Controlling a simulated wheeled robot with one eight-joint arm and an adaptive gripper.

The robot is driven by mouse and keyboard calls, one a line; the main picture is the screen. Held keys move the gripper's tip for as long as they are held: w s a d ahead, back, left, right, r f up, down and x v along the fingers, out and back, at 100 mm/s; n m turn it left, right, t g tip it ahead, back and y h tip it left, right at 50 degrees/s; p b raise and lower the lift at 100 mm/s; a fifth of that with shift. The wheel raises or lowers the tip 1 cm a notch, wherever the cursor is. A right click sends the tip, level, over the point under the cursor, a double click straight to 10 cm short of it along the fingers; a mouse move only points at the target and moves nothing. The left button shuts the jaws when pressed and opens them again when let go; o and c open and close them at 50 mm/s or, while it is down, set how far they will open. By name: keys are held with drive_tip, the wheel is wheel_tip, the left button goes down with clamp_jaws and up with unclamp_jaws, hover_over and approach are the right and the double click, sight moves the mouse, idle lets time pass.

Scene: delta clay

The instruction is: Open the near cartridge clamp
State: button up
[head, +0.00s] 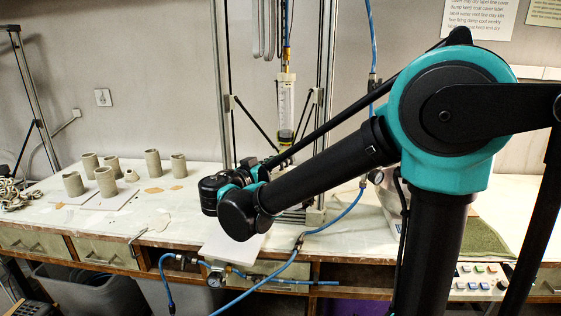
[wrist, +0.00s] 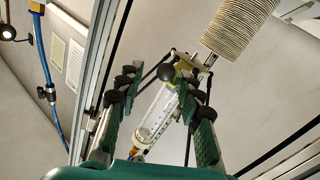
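The clear cartridge (head: 285,105) stands upright in the metal printer frame in the head view, with a dark, yellowish lower end. In the wrist view the cartridge (wrist: 156,118) runs slantwise behind my fingers. A round black knob (wrist: 166,72), apparently of the clamp, shows between my fingertips beside the cartridge's yellowish end. My gripper (wrist: 156,80) is open, one finger on each side of the knob with gaps to both. Whether the clamp is shut cannot be made out. In the head view my arm hides most of the gripper and the clamp.
A ribbed clay piece (wrist: 240,25) is close by in the wrist view. Frame uprights (head: 326,100) and dark struts flank the cartridge. Several clay cups (head: 106,181) stand on the bench at left. Blue hoses (head: 345,212) cross near my arm.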

drive_tip(key=v, duration=1.2)
